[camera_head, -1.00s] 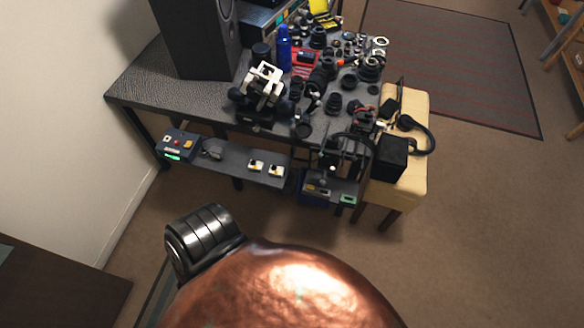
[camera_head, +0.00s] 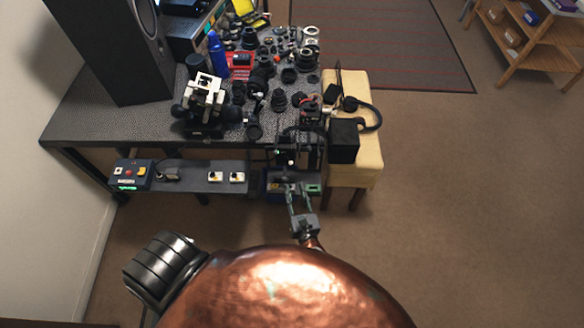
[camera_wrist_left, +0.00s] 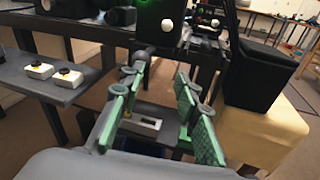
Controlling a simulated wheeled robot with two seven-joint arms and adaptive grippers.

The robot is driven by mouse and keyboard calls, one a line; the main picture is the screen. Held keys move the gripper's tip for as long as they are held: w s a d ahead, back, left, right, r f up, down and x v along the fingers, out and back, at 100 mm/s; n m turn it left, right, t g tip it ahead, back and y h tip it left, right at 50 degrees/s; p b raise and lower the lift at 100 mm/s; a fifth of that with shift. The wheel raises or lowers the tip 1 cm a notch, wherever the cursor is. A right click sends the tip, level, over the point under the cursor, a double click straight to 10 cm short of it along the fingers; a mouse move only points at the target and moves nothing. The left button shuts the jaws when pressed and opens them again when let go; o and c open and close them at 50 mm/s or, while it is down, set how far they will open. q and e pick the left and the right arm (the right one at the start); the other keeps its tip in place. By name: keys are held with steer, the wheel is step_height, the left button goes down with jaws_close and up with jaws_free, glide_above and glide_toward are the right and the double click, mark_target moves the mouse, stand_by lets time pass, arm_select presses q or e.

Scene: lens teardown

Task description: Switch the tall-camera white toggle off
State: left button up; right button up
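My left gripper (camera_head: 297,187) is in front of the right end of the low shelf in the head view. In the left wrist view its two green-padded fingers (camera_wrist_left: 157,84) are spread apart with nothing between the pads. A small grey box with a pale top plate (camera_wrist_left: 140,122) shows beyond and below the gap between the fingers. I cannot tell whether its switch is the tall-camera white toggle, or its position. Two white-and-yellow boxes with dark knobs (camera_head: 215,176) (camera_head: 237,177) stand left on the shelf. My right gripper is not in view.
The dark table (camera_head: 110,125) above the shelf is crowded with lens parts and a white-and-black device (camera_head: 207,92). A black box (camera_head: 344,140) stands on a yellow stool (camera_head: 368,160) at right. A control box (camera_head: 130,174) is at the shelf's left end. The front floor is clear.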

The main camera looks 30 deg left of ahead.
arm_select(q)
steer(key=y, duration=0.1)
glide_toward(290, 161)
steer(key=f+x, duration=0.1)
steer(key=x, duration=0.6)
steer(key=shift+t, duration=0.4)
steer(key=shift+w, duration=0.1)
jaws_close()
